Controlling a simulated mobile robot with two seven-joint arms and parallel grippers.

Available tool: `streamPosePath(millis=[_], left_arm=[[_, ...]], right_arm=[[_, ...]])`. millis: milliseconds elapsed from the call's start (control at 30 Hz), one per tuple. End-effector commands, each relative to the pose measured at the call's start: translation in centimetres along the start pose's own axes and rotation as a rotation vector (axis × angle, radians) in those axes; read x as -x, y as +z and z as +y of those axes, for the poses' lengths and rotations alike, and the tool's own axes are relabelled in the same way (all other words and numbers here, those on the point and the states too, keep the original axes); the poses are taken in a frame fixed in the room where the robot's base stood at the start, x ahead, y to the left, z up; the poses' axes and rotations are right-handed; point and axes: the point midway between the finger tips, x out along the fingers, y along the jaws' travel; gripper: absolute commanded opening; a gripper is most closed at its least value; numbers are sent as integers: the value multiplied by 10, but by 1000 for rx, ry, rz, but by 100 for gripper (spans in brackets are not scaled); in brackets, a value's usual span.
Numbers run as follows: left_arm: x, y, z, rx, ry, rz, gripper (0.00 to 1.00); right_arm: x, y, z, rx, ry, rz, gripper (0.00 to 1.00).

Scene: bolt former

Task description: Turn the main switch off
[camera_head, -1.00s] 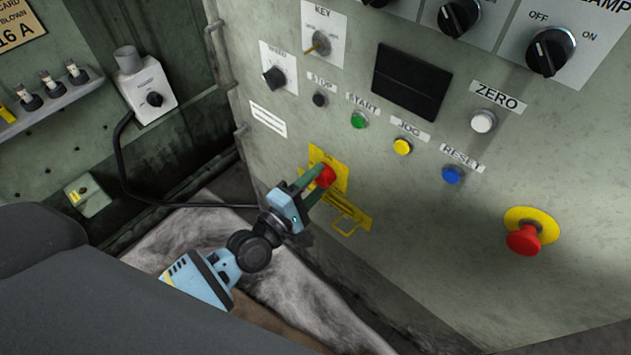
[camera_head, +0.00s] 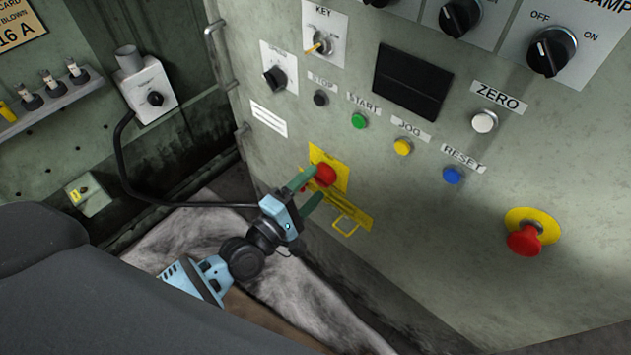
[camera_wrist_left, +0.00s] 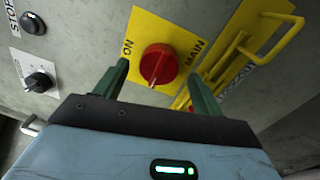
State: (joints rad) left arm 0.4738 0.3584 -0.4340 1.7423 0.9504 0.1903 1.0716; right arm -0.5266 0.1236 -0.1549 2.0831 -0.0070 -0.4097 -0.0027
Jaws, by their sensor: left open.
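The main switch is a red knob (camera_head: 325,174) on a yellow plate (camera_head: 329,153) low on the grey panel. In the left wrist view the knob (camera_wrist_left: 159,65) sits beside the words ON and MAIN. A pale mark on it points toward the bottom of the picture; I see no OFF label. My left gripper (camera_head: 310,188) is open, with green fingers pointing at the panel. In the left wrist view the fingers (camera_wrist_left: 157,88) lie on either side of the knob's line. I cannot tell whether either touches it. My right gripper is not in view.
A yellow hasp with a handle (camera_head: 346,225) is right beside the switch, close to one finger. A red mushroom button (camera_head: 523,240) is further right. Black stop (camera_head: 320,98), green start (camera_head: 359,120) and yellow jog (camera_head: 402,147) buttons are above. A black cable (camera_head: 125,172) runs behind the arm.

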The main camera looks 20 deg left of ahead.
Motion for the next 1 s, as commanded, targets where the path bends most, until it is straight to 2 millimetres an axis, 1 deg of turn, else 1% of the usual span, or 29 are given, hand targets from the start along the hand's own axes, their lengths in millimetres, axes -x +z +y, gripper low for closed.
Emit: streamPosePath(millis=[33,200,300,400,533,1000], left_arm=[[10,0,-1,0,-3,-1,69],[36,0,0,0,-2,-1,69],[48,0,0,0,-1,0,69],[55,0,0,0,-1,0,69],[58,0,1,0,2,1,69],[58,0,0,0,1,0,69]], right_arm=[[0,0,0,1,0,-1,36],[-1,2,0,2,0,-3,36],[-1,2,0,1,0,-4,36],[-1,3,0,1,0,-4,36],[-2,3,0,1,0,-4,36],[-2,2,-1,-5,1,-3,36]])
